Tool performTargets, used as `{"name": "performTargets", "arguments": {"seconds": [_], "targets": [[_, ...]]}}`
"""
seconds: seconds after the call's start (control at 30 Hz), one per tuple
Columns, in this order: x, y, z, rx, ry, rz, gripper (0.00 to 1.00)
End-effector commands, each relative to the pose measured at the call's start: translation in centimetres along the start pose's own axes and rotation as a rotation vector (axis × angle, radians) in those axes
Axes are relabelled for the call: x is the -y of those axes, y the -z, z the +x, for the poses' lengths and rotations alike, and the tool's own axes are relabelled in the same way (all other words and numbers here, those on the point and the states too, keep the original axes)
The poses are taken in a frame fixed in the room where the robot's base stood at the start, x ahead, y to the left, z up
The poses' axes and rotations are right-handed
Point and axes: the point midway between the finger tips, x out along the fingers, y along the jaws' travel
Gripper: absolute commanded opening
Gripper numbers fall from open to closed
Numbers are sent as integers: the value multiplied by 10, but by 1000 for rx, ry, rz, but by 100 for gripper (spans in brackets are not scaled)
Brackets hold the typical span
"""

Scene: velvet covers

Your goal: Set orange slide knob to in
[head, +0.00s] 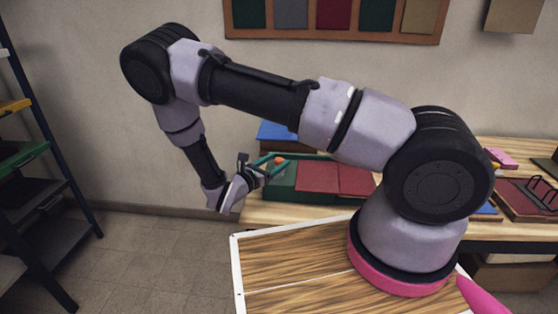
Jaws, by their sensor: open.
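The orange slide knob (281,160) is a small orange piece at the left part of a dark green box (283,188) on the wooden table. My gripper (272,164) is at the left end of the box, with its teal fingers close around or beside the knob. The fingers look apart. I cannot tell whether they touch the knob. The track of the knob is too small and too covered to make out. Two dark red panels (318,176) lie on the top of the box, right of the knob.
A blue item (276,132) lies behind the box. The table (290,214) carries a pink object (503,158) and a dark red board with black wire loops (525,200) at right. A shelf rack (45,180) stands at left. The floor between is clear.

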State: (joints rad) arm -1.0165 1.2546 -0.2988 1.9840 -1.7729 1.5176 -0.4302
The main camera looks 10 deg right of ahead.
Motion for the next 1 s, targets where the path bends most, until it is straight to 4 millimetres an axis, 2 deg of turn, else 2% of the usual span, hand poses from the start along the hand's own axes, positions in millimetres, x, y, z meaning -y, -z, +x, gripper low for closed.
{"name": "performTargets", "arguments": {"seconds": [0.17, 0.47, 0.5, 0.67, 0.7, 1.0], "targets": [[0, 0, 16, -1, 0, -1, 72], [0, 0, 18, -1, 0, 0, 72], [0, 0, 18, -1, 0, 0, 64], [0, 0, 18, -1, 0, 0, 3], [0, 0, 18, -1, 0, 0, 0], [0, 0, 18, -1, 0, 0, 0]]}}
